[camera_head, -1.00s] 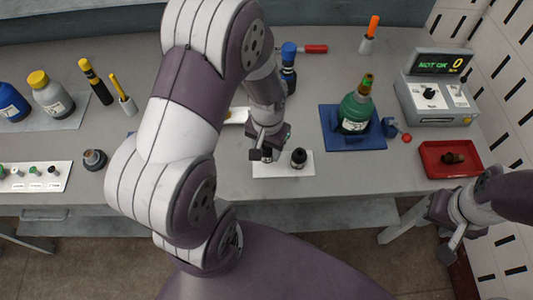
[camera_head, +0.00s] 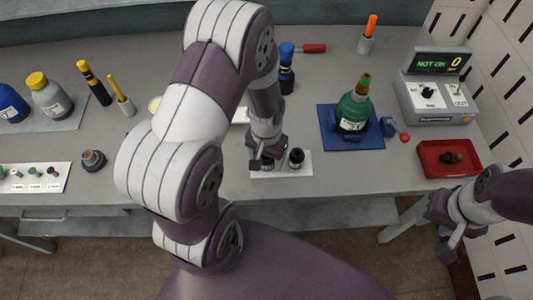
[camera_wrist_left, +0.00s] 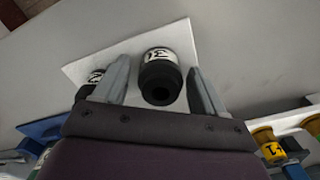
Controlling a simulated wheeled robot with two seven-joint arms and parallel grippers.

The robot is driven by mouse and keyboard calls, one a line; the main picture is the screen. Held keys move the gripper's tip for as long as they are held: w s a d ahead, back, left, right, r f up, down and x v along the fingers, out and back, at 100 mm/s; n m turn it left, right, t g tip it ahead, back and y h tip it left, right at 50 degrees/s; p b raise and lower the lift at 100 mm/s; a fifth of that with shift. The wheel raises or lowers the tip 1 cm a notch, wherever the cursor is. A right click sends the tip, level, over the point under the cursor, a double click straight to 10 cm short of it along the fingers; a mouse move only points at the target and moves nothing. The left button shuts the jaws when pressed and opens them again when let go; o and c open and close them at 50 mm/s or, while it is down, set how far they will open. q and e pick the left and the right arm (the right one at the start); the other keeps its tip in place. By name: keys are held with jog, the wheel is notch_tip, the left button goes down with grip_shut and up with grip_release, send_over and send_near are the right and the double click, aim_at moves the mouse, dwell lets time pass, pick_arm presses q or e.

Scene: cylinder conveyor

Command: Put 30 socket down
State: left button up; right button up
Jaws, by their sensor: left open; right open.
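The black 30 socket (camera_wrist_left: 161,76), with a white label band, stands on a white plate (camera_wrist_left: 85,68) in the left wrist view. My left gripper (camera_wrist_left: 162,88) is open, with one finger on each side of that socket and a visible gap to it. In the head view my left gripper (camera_head: 264,164) is low over the white plate (camera_head: 303,170) and mostly hides the socket. A second black socket (camera_head: 296,158) stands beside it on the plate; it also shows in the left wrist view (camera_wrist_left: 90,84), partly behind a finger. My right gripper (camera_head: 446,226) is open and empty, off the table's front edge.
A green bottle (camera_head: 354,112) sits on a blue stand (camera_head: 370,142) right of the plate. A red tray (camera_head: 432,171) holds a dark part. The grey tester (camera_head: 410,100) reads NOT OK.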

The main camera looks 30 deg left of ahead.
pick_arm(q)
notch_tip(320, 180, up, 12)
jog(key=shift+t, duration=0.7)
jog(key=s+d, duration=0.1)
jog(key=s, duration=0.1)
jog(key=s+d+r, duration=0.1)
jog(key=d, duration=0.1)
jog(key=shift+s+d+r+b, duration=0.15)
jog(key=shift+s+b, duration=0.2)
jog(key=shift+s, duration=0.05)
